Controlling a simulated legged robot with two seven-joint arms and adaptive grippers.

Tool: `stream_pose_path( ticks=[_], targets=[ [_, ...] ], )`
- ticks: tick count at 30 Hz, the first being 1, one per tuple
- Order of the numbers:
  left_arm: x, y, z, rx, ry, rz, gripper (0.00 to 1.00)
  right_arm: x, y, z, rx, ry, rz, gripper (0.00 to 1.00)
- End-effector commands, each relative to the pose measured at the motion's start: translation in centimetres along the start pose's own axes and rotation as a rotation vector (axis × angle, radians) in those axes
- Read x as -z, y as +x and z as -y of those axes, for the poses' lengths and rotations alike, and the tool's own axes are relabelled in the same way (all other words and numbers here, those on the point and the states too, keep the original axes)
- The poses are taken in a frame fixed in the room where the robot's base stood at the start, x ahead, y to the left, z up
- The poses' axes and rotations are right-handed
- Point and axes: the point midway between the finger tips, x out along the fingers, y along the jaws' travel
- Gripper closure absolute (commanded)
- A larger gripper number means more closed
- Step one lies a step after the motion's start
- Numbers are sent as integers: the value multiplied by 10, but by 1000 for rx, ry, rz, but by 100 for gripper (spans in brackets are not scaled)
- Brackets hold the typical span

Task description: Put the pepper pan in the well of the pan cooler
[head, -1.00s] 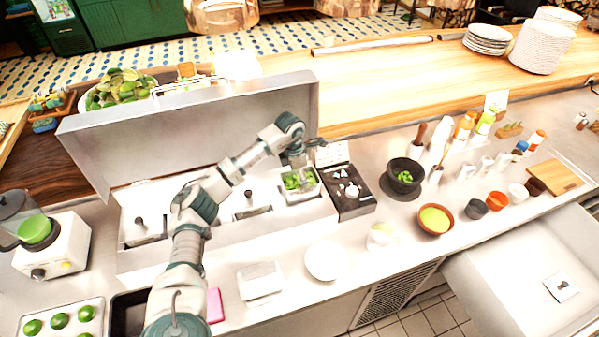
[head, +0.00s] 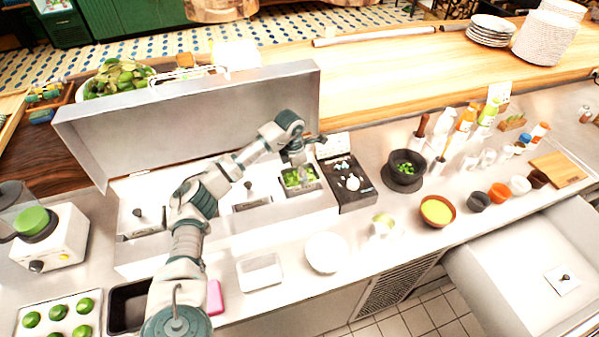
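The pepper pan (head: 301,189), a light rectangular pan with chopped green pieces, sits at the right end of the pan cooler (head: 215,240). It appears to sit down in the well there, though its lower part is hidden by the cooler's rim. My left gripper (head: 301,168) points down at the pan's back edge. The fingers are small and partly merge with the pan, so I cannot tell whether they still grip it. The cooler's lid (head: 200,125) stands open behind. My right gripper is not in view.
A black scale (head: 352,188) stands close right of the pan. Lidded pans (head: 250,193) fill other wells to the left. A white plate (head: 326,253), a white tray (head: 260,272) and a pink block (head: 214,297) lie in front. A dark mortar (head: 405,170) stands farther right.

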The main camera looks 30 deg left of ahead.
Motion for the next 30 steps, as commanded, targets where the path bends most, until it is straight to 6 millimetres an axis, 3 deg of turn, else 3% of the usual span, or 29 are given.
stream_pose_path(
  ticks=[10,11,23,26,30],
  targets=[
    [1,7,0,0,0,1,66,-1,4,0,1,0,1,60],
    [1,6,0,-1,0,1,1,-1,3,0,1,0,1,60],
    [0,4,0,0,0,-1,0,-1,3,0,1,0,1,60],
    [0,-8,-1,-2,0,0,0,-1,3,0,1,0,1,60],
    [0,-38,-1,-3,-1,4,0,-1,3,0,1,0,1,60]
  ],
)
